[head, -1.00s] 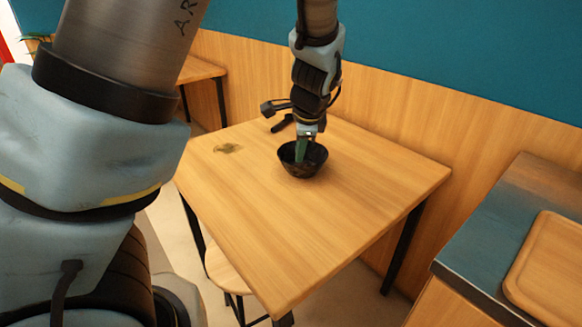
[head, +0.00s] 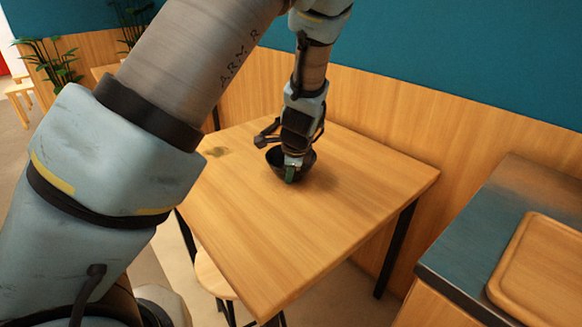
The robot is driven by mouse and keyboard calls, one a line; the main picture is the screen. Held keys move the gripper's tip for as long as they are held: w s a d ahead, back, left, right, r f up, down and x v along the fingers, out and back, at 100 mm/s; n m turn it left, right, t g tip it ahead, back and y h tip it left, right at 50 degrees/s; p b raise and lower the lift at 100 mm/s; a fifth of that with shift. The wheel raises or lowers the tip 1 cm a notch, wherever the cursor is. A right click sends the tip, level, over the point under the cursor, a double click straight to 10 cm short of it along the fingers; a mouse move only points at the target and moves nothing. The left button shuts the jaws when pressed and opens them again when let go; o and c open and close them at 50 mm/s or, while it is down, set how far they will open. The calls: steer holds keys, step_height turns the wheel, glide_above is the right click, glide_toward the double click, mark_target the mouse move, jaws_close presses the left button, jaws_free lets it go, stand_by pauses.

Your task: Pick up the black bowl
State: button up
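The black bowl (head: 309,162) sits upright on the wooden table (head: 350,200), toward its far side. My gripper (head: 290,172) points down at the near rim of the bowl. One green fingertip shows in front of the bowl's near wall, on the outside. The other finger is hidden, so I cannot tell whether the fingers are closed on the rim.
The table's front and right are clear. A counter (head: 470,245) with a wooden board (head: 545,270) stands at the right. A stool (head: 213,275) is under the near left edge. A wood-panelled wall (head: 375,115) rises behind.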

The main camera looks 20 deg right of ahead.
steer(key=shift+w+d+f, duration=0.1)
steer(key=shift+w+f, duration=0.2)
steer(key=shift+f, duration=0.3)
jaws_close()
stand_by(1.0)
